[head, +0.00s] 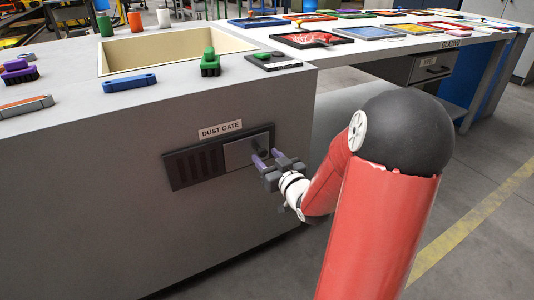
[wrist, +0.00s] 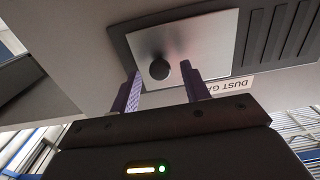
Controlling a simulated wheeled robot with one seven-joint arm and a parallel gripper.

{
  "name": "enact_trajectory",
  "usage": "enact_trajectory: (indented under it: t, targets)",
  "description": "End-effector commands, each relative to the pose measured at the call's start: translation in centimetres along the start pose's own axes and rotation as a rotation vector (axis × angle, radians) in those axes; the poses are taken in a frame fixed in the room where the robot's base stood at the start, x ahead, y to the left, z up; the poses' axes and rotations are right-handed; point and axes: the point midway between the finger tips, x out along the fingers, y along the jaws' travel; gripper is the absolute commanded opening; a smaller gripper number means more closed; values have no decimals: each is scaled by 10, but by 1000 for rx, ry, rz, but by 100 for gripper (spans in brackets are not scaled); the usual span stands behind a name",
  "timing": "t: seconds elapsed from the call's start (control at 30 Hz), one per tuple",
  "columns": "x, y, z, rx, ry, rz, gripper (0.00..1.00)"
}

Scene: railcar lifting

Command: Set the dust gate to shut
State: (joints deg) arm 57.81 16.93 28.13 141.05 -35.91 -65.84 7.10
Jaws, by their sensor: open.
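The dust gate (head: 240,154) is a light metal plate in a dark frame on the front of the grey bench, under a "DUST GATE" label. The plate covers the right part of the frame, and dark slots (head: 193,165) show uncovered to its left. In the wrist view the plate (wrist: 207,45) carries a round dark knob (wrist: 159,69). My gripper (head: 268,157) is at the right part of the plate. Its two purple fingers are open, one on each side of the knob in the wrist view (wrist: 163,88). I cannot tell whether they touch it.
The bench top holds a recessed bin (head: 170,50), a blue tool (head: 130,82), a green brush (head: 210,63) and a purple brush (head: 18,71). A glazing table (head: 450,43) with coloured frames stands at the right. The floor beyond my arm is clear.

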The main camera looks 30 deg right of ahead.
Motion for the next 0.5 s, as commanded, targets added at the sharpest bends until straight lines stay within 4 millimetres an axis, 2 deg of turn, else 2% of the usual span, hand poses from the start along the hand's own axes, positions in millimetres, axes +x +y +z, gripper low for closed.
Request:
enact_trajectory:
  t: [0.1, 0.37, 0.5]
  targets:
    - [6, 0, 0, 0, 1, 0, 46]
    - [7, 0, 0, 1, 1, 0, 46]
    - [7, 0, 0, 1, 1, 0, 29]
